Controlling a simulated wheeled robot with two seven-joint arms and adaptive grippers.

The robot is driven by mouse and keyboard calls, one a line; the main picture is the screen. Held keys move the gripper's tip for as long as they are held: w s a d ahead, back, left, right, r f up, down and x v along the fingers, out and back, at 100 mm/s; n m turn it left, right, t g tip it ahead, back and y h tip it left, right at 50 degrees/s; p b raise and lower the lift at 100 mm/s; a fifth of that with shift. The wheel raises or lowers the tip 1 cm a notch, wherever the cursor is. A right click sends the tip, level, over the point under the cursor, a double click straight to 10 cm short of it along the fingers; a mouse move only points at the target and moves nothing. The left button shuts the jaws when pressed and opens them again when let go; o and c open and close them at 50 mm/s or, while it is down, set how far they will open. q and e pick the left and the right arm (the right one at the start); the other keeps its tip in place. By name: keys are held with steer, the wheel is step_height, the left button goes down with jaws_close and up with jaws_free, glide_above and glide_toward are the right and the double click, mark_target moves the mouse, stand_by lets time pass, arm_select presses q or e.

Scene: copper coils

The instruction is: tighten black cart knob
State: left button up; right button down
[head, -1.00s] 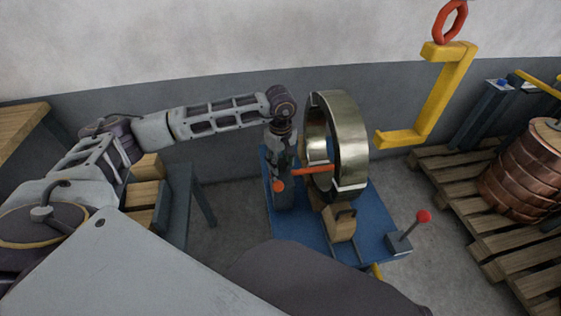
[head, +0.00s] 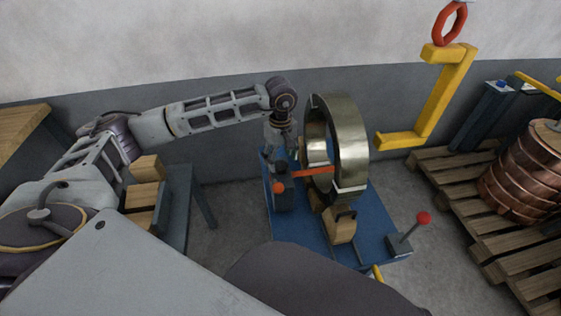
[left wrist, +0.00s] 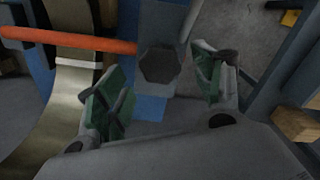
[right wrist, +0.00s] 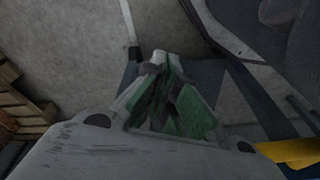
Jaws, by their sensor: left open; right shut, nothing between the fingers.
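The black knob (left wrist: 160,64) is a dark hexagonal cap on top of a blue-grey post (head: 284,194) on the blue cart (head: 376,218). In the head view the knob (head: 279,166) sits just under my left gripper (head: 281,150). My left gripper (left wrist: 160,86) is open, its green-padded fingers apart on either side of the knob in the left wrist view, with no visible contact. The gap in height is hard to judge. An orange bar (head: 310,172) runs from the post to the metal ring (head: 352,150). My right gripper (right wrist: 168,65) is shut and empty, above the floor.
A red-knobbed lever (head: 423,218) stands at the cart's front right. A yellow hook (head: 432,95) hangs at upper right. A copper coil (head: 522,170) sits on a wooden pallet (head: 485,221). Wooden blocks (head: 143,196) lie on a stand at left. Bare floor lies between stand and cart.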

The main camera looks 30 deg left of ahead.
mark_target(280, 165)
arm_select(q)
step_height(280, 165, up, 9)
stand_by(0.5)
steer(key=shift+s, duration=0.1)
stand_by(0.5)
